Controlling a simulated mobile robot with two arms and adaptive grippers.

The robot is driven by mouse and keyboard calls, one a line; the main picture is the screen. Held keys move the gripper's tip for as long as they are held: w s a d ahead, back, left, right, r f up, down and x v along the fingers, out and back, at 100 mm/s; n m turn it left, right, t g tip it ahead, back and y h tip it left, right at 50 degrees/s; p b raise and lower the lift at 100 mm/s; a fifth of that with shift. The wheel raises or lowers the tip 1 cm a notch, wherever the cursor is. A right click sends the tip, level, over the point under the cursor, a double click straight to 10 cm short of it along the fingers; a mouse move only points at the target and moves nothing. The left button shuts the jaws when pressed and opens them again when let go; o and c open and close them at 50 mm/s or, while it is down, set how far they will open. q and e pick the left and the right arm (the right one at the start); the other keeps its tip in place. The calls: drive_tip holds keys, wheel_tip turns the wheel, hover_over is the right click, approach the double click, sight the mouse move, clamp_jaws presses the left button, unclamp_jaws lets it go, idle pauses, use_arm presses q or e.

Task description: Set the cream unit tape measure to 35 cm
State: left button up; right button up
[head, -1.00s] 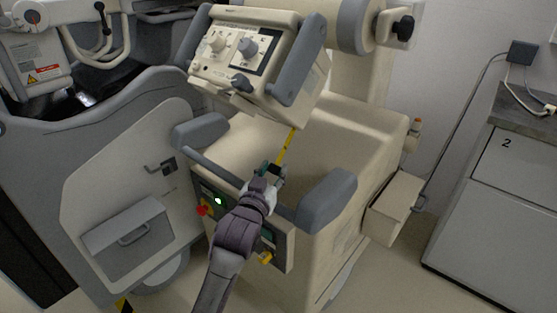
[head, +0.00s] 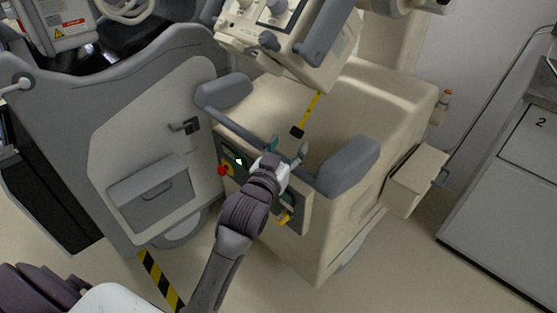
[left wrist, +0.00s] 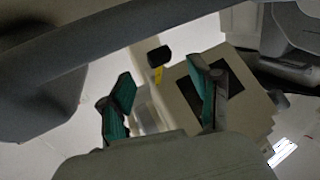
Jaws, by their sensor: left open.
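The cream unit (head: 290,66) hangs tilted over the cream cart, with knobs on its face. A yellow tape (head: 311,108) comes out of its underside and ends in a black end piece (head: 297,132). The tape's marks are too small to read. My left gripper (head: 290,149) is open and empty just below the end piece, apart from it. In the left wrist view, the black end piece (left wrist: 159,55) and a short bit of yellow tape show beyond and between my spread teal fingers (left wrist: 160,72). My right gripper is not in view.
Grey padded handles (head: 348,165) and a grey bar (head: 240,125) edge the cream cart (head: 385,100) around my gripper. A panel with a red knob (head: 223,170) lies below. A grey covered cart (head: 140,150) stands left, a cabinet (head: 510,190) right.

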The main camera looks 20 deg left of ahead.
use_arm(q)
drive_tip(key=s, duration=0.6)
drive_tip(key=shift+s+d, duration=0.15)
drive_tip(key=shift+s, duration=0.25)
